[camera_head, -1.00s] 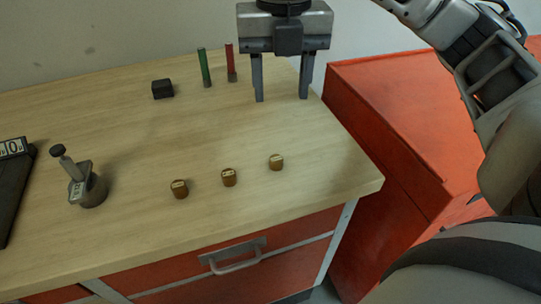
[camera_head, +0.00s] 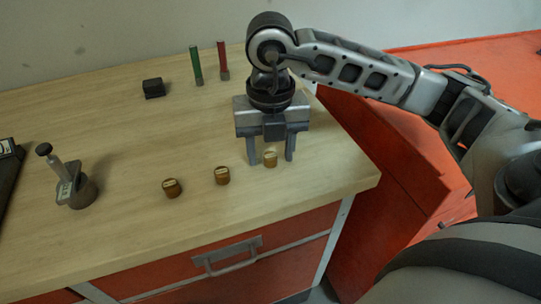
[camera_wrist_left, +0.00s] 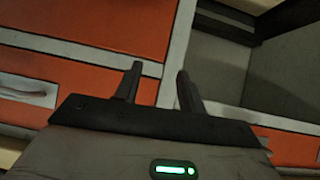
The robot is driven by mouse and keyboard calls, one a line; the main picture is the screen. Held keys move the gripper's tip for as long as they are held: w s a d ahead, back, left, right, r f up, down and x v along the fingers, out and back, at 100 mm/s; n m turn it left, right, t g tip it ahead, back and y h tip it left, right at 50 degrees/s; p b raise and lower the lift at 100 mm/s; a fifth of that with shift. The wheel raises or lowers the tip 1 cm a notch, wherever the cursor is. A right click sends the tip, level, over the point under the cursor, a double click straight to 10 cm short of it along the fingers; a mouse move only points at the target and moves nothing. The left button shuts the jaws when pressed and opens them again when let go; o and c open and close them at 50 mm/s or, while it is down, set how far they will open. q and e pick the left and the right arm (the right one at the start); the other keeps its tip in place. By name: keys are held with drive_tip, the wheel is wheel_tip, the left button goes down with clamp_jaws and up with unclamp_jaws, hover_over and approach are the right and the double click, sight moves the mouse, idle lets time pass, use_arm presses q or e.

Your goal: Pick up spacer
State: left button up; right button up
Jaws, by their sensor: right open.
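Three small brown cylinders with pale tops stand in a slanted row on the wooden table: a left one (camera_head: 172,189), a middle one (camera_head: 222,176) and a right one (camera_head: 270,160). I take these to be the spacers. My right gripper (camera_head: 271,160) points down with its fingers open, one on each side of the right spacer in the head view. I cannot tell whether the fingers touch it. My left gripper (camera_wrist_left: 155,85) shows only in the left wrist view, with its two fingers apart and nothing between them, in front of orange drawer fronts.
A grey metal piece with an upright black-knobbed stem (camera_head: 72,182) stands at the left. A black block (camera_head: 153,88), a green stick (camera_head: 196,66) and a red stick (camera_head: 223,61) are at the back. An orange cabinet (camera_head: 400,150) stands right of the table (camera_head: 120,130).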

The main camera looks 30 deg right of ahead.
drive_tip(key=shift+f, duration=0.1)
drive_tip(key=shift+c, duration=0.3)
clamp_jaws()
